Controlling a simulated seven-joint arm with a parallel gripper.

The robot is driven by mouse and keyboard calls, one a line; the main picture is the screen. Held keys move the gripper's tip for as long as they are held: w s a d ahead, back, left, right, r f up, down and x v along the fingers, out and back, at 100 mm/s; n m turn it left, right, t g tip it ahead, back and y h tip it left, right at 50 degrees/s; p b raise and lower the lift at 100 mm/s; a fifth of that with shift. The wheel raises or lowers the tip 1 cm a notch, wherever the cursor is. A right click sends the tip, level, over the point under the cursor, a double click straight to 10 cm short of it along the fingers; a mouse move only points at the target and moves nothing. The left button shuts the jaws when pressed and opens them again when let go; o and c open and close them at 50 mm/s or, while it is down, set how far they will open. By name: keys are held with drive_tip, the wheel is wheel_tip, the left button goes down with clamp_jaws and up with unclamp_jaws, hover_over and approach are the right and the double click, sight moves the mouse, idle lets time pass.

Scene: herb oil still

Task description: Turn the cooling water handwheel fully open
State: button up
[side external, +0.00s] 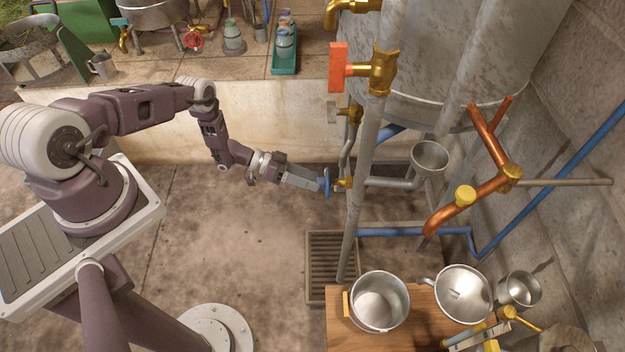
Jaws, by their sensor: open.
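The blue handwheel (327,182) shows nearly edge-on in the side external view, on a small brass valve (343,184) low beside the steel tank. My gripper (318,183) reaches in from the left and its fingertips are at the wheel's left face. The gripper is open. From this angle I cannot tell whether the fingers touch the rim or straddle it. The wheel's far side and its turn position cannot be made out.
A grey vertical pipe (362,190) stands just right of the valve. An orange-handled brass valve (365,70) is above. A wooden table (335,325) with steel pots (379,300) stands below right. A floor grate (330,265) lies under the valve.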

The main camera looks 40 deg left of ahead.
drive_tip(key=shift+w+d+f, duration=0.2)
drive_tip(key=shift+w+d, duration=0.1)
drive_tip(key=shift+d, duration=0.2)
clamp_jaws()
drive_tip(key=shift+w+n+h, duration=0.1)
drive_tip(key=shift+n+h, duration=0.3)
drive_tip(key=shift+n, duration=0.2)
drive_tip(key=shift+a, duration=0.1)
unclamp_jaws()
drive_tip(key=v, duration=0.7)
drive_tip(key=shift+r, duration=0.1)
